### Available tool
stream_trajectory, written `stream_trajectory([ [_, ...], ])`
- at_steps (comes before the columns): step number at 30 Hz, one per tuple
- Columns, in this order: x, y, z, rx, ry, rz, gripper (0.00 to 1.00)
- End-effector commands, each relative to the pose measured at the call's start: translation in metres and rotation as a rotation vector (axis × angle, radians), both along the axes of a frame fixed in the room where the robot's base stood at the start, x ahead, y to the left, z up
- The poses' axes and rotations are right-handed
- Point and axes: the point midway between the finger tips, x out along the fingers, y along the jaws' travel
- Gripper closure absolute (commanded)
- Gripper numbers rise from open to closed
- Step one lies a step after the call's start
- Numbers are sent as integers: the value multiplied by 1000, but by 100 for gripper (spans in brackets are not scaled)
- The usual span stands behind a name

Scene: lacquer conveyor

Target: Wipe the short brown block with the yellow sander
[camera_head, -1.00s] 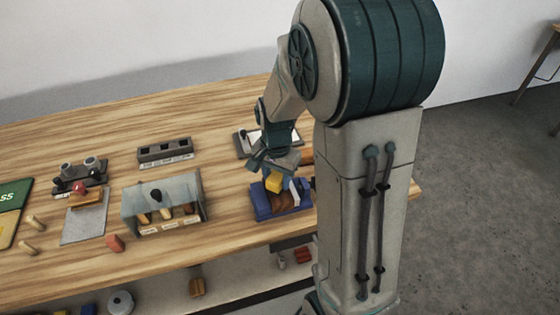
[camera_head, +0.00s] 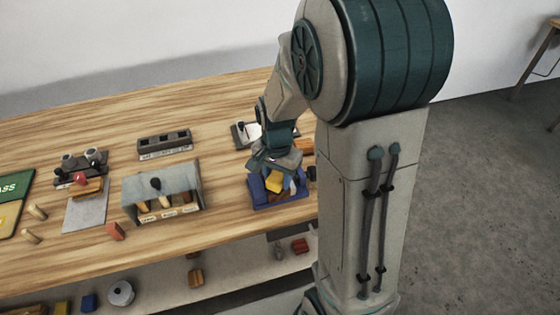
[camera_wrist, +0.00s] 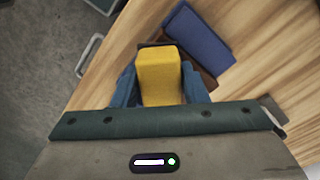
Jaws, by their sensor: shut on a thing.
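My gripper (camera_wrist: 160,92) is shut on the yellow sander (camera_wrist: 160,72), a yellow block between its two blue fingers in the wrist view. In the head view the sander (camera_head: 274,181) is just above or against a brown block in a blue holder (camera_head: 262,201) near the table's front right. The brown block is mostly hidden by the sander and gripper; a brown strip (camera_wrist: 206,78) shows beside the sander in the wrist view, next to the blue holder wall (camera_wrist: 198,38). I cannot tell whether sander and block touch.
A rack with a clear panel (camera_head: 160,188) stands left of the holder, with a dark slotted block (camera_head: 165,143) behind it. A small reddish block (camera_head: 115,231) lies near the front edge. A lower shelf holds several loose parts. Bare wood lies between rack and holder.

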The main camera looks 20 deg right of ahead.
Motion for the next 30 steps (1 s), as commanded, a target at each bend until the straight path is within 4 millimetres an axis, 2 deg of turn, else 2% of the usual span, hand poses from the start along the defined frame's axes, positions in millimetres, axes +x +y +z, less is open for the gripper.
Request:
stream_trajectory([
  [4,-3,-1,6,0,4,-2,82],
  [7,-2,-1,32,0,-3,-2,82],
  [21,-3,-2,71,0,1,-6,82],
  [25,-3,-3,81,0,1,-7,82],
  [30,-3,-3,84,0,1,-7,82],
])
